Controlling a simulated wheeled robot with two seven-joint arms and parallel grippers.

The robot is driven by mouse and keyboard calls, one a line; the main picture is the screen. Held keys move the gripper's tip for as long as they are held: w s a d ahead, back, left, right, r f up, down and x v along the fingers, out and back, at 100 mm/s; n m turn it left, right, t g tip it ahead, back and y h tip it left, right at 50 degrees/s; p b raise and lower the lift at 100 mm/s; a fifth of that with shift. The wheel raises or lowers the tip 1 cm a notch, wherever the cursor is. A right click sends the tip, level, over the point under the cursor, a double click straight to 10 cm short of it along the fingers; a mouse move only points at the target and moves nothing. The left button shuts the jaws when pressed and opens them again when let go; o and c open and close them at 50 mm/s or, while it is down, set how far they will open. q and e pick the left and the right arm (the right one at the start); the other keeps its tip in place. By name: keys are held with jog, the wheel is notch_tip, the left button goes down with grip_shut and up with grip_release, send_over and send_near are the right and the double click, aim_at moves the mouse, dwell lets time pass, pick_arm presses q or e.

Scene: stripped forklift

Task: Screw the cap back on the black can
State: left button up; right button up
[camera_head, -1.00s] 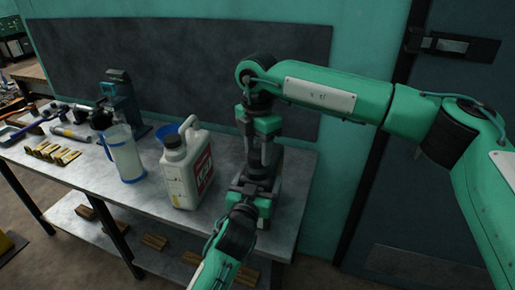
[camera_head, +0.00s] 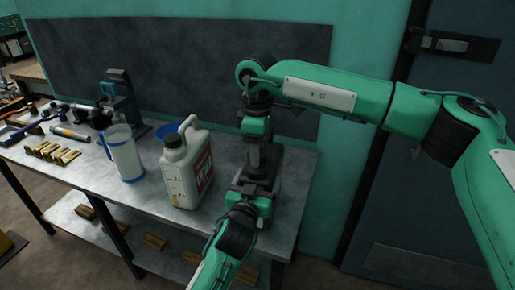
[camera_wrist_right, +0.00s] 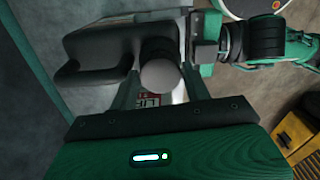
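The black can (camera_head: 276,162) stands at the right end of the workbench, mostly hidden behind my grippers. In the right wrist view its dark top and handle (camera_wrist_right: 98,48) show. The round grey cap (camera_wrist_right: 160,76) lies between my right fingertips, with a finger against each side. My right gripper (camera_head: 262,152) points down over the can; it also shows in the wrist view (camera_wrist_right: 160,84). Whether the cap's thread is engaged is hidden. My left gripper (camera_head: 253,190) is low at the can's near side, and shows beside the can in the wrist view (camera_wrist_right: 204,50); its fingertips are hidden.
A white jug (camera_head: 180,182) with a dark cap stands left of the can, close to my left gripper. A wall rises behind.

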jog(key=o, duration=0.4)
jog(key=shift+w, duration=0.1)
jog(key=shift+r, duration=0.1)
jog(key=shift+r, duration=2.25)
jog(key=shift+c, duration=0.2)
